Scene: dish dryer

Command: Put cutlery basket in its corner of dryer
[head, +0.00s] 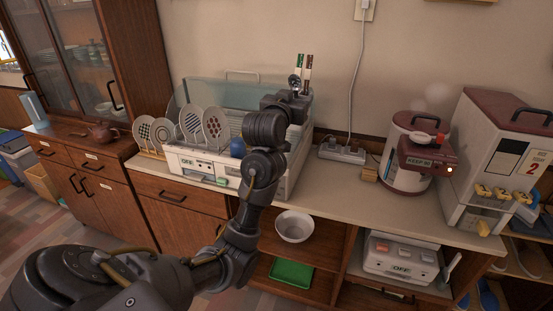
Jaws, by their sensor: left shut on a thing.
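The dish dryer (230,172) is a white box with a clear raised cover and a label reading OFF, standing on the counter. My left gripper (297,94) is at the dryer's back right corner, shut on the cutlery basket. Upright cutlery with dark red and green handles (306,73) rises just beyond the gripper. The basket itself is mostly hidden behind my gripper and wrist, so I cannot tell whether it touches the dryer floor. My left arm covers the dryer's right part. My right gripper is out of view.
Several patterned plates (190,122) stand at the dryer's left side, and a blue cup (238,148) sits inside. A power strip (342,153), a rice cooker-like pot (402,165) and a dispenser (495,150) stand to the right. A white bowl (295,227) is below the counter.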

